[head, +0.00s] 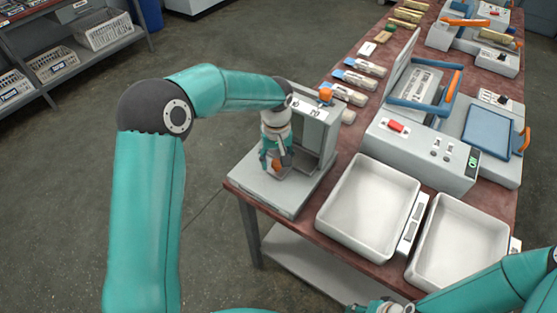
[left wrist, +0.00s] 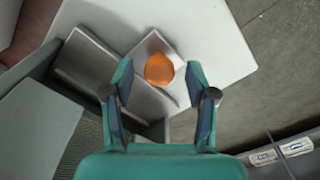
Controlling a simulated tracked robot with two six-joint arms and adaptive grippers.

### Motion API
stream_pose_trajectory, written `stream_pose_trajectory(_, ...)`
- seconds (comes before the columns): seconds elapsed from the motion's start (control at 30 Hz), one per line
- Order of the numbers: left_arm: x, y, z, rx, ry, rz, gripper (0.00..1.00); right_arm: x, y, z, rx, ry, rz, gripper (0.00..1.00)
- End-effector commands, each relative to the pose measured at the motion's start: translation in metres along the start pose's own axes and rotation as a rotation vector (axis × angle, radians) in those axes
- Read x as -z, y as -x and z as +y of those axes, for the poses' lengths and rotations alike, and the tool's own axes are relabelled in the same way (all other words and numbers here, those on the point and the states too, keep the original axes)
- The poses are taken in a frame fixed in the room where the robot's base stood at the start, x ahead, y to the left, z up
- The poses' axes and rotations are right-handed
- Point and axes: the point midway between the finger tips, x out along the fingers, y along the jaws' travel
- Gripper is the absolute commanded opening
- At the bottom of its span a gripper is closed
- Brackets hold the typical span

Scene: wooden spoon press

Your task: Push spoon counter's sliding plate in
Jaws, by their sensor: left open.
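The spoon counter is a grey machine (head: 315,126) with a flat pale base (head: 262,200), at the near left corner of the table. My left gripper (head: 275,166) is over the base, in front of the upright housing, pointing down. In the left wrist view its fingers (left wrist: 159,88) are open, one on each side of a round orange knob (left wrist: 159,69). The knob sits on a grey metal plate (left wrist: 172,55), seemingly the sliding plate.
Two white trays (head: 328,215) stand right of the counter on the red-brown table (head: 343,152). A grey press with a red button (head: 396,126) is behind them. Several wrapped packs (head: 350,95) lie along the table's left edge. A shelf with baskets (head: 103,30) stands far left.

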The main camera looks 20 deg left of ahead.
Motion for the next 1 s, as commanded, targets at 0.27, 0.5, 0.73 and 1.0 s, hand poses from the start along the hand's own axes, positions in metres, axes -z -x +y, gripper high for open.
stream_pose_trajectory(0.27,0.001,0.031,0.001,-0.003,0.0,0.004,0.57,0.0,0.0,0.0,0.0,0.0,0.0,0.42)
stream_pose_trajectory(0.5,0.001,0.079,0.0,-0.003,0.001,0.005,0.57,0.0,0.0,0.0,0.0,0.0,0.0,0.42)
stream_pose_trajectory(0.73,0.0,0.111,0.0,-0.001,0.001,0.003,0.57,0.0,0.0,0.0,0.0,0.0,0.0,0.42)
stream_pose_trajectory(1.0,0.0,0.119,-0.001,0.0,0.001,0.001,0.57,0.0,0.0,0.0,0.0,0.0,0.0,0.42)
